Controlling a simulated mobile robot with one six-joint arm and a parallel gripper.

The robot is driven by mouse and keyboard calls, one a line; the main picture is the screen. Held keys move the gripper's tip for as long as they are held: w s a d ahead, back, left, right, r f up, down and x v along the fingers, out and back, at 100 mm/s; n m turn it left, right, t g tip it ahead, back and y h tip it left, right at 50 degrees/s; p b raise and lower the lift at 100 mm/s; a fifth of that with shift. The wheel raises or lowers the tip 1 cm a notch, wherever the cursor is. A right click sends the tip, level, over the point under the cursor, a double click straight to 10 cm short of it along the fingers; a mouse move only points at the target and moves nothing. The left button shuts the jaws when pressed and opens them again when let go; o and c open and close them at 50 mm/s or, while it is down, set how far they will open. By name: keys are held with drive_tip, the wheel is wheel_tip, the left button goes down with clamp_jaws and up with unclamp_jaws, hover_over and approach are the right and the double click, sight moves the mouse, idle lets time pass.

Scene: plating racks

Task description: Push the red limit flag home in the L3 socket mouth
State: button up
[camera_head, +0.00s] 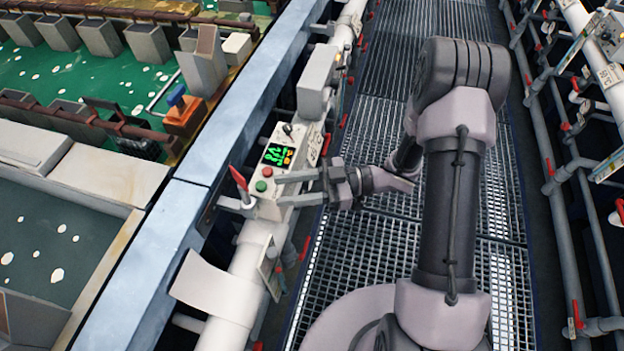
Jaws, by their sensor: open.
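A red flag (239,178) stands tilted at the left edge of a light control box (268,208), leaning up and to the left. Its lower end meets a pale fitting beside the box; I cannot tell how deep it sits, and no L3 marking is readable. My gripper (277,191) is open and empty. Its two fingers point left over the box, with their tips a short way right of the flag and apart from it.
The box carries a lit display (277,156) and red and green buttons. A white pipe (247,262) runs below it. A blue-grey rail (150,262) and green tanks lie to the left. A grated walkway (385,240) lies under my arm.

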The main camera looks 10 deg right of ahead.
drive_tip(key=d, duration=0.5)
drive_tip(key=shift+w+d+p, duration=0.1)
drive_tip(key=shift+d+p, duration=0.15)
drive_tip(key=shift+p, duration=0.05)
